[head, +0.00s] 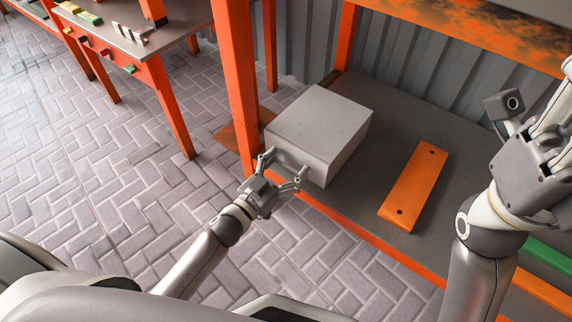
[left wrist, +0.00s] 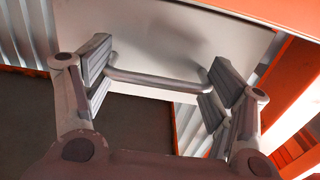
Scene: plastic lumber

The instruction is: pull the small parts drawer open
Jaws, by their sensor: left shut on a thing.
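The small parts drawer is a pale grey box-like unit (head: 325,118) on the lower shelf of an orange-framed bench. Its front faces my left arm, and no gap at the drawer front is visible. A grey bar handle (left wrist: 155,80) on the pale drawer front (left wrist: 185,40) shows in the left wrist view. My left gripper (head: 286,165) is at the front, its fingers at the two ends of the handle, shut on it. My right gripper (head: 552,110) is raised at the right, away from the drawer; its finger opening is unclear.
An orange board (head: 414,185) with two dark holes lies on the grey shelf (head: 365,190) right of the unit. An orange post (head: 236,80) stands close left of it. A table (head: 150,40) with small coloured pieces stands upper left. Brick floor (head: 120,190) at left is clear.

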